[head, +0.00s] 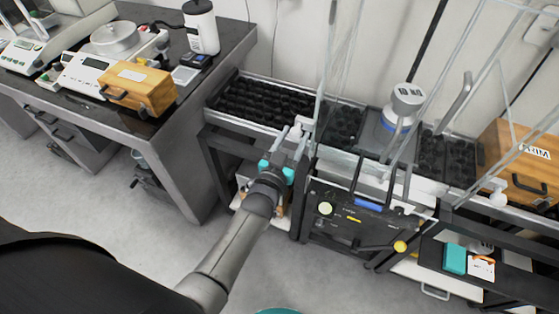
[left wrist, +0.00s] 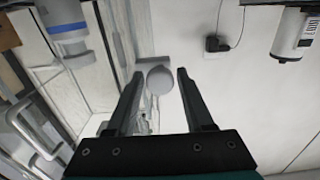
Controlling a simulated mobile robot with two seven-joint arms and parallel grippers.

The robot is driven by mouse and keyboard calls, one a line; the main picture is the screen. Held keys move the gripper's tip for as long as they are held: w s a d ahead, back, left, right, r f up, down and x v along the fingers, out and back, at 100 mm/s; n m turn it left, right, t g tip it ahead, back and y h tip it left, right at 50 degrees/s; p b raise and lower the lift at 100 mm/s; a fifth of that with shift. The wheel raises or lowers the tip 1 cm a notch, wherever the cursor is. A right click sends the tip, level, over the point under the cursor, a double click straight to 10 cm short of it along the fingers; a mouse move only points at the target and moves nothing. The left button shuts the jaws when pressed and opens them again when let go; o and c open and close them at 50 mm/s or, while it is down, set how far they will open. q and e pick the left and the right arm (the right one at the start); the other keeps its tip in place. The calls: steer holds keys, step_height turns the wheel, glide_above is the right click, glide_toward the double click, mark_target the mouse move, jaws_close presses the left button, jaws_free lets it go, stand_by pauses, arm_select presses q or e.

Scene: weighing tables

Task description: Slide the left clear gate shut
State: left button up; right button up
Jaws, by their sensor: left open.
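The left clear gate (head: 340,62) is a thin transparent panel standing left of the large weight in the head view. A pale round knob (head: 304,122) shows at its lower front edge. My left gripper (head: 294,136) is open, with its fingers right at this knob. In the left wrist view the grey knob (left wrist: 160,80) appears between the tips of my open gripper (left wrist: 157,76). A gap shows on each side of it, and I cannot tell its depth relative to the tips. My right gripper is not in view.
A large grey weight (head: 405,103) stands behind the black control panel (head: 350,222). A second clear gate with a pale knob (head: 497,193) is at the right. A wooden box (head: 515,165) sits far right. A dark table (head: 160,130) with balances stands at the left.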

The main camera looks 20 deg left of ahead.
arm_select(q)
steer(key=s+p, duration=0.1)
steer(key=s, duration=1.3)
steer(key=shift+a+p, duration=0.2)
steer(key=shift+p, duration=0.2)
steer(key=s+d+f+m+g+b, duration=0.1)
steer(key=s+f+g, duration=0.45)
steer(key=f, duration=0.65)
steer(key=s+f+g, duration=0.4)
steer(key=s+f, duration=0.3)
steer(key=f, duration=0.6)
steer(key=s+a+f+g, duration=0.2)
steer(key=s+f, duration=0.3)
steer(key=s, duration=0.4)
steer(key=s+a+f+m+g, duration=0.1)
steer(key=s+a+f+g, duration=0.2)
steer(key=s, duration=0.7)
step_height(320, 180, down, 2)
steer(key=shift+g+y+b, duration=0.3)
steer(key=shift+g, duration=0.95)
steer(key=shift+w, duration=0.2)
